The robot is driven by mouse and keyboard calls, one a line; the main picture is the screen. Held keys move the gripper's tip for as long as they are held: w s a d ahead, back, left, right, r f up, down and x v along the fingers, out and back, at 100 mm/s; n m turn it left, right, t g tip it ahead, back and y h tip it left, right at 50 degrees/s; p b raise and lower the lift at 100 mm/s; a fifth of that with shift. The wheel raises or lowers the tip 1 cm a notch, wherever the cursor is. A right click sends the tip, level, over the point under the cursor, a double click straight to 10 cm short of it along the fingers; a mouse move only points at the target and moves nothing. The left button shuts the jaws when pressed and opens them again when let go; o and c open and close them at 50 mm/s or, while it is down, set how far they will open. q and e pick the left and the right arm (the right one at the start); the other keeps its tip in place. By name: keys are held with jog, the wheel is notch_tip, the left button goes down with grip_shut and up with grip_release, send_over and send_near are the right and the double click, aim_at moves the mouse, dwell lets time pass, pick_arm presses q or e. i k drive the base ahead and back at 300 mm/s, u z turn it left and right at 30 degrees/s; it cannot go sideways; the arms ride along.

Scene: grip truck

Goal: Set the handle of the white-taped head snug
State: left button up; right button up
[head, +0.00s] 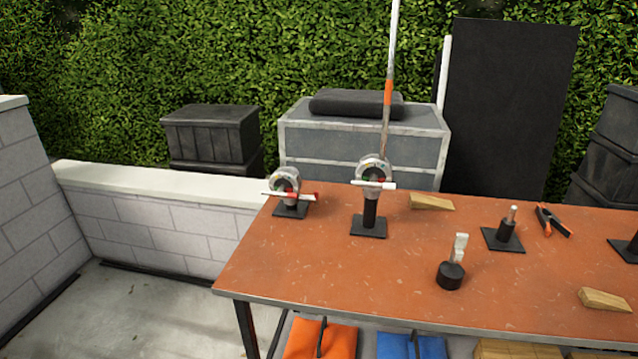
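Two grip heads stand on black square bases at the left of the orange-brown table (330,262). The shorter left head (285,184) has a crosswise handle (306,196) with red and white parts. The taller right head (372,167) sits on a black post and has a mostly white crosswise handle (380,186). A long pole with an orange band (388,92) rises at the right head. Which head carries white tape is too small to tell, as is how tight either handle is. Neither of my grippers is in view.
A wooden wedge (431,202), a black-based post (505,232), an orange-tipped clamp (552,222) and another wedge (605,299) lie to the right. A black round base with a pale upright piece (451,274) stands nearer. The table's front left is clear.

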aim_at(373, 178)
jog(key=u, duration=0.7)
jog(key=i, duration=0.65)
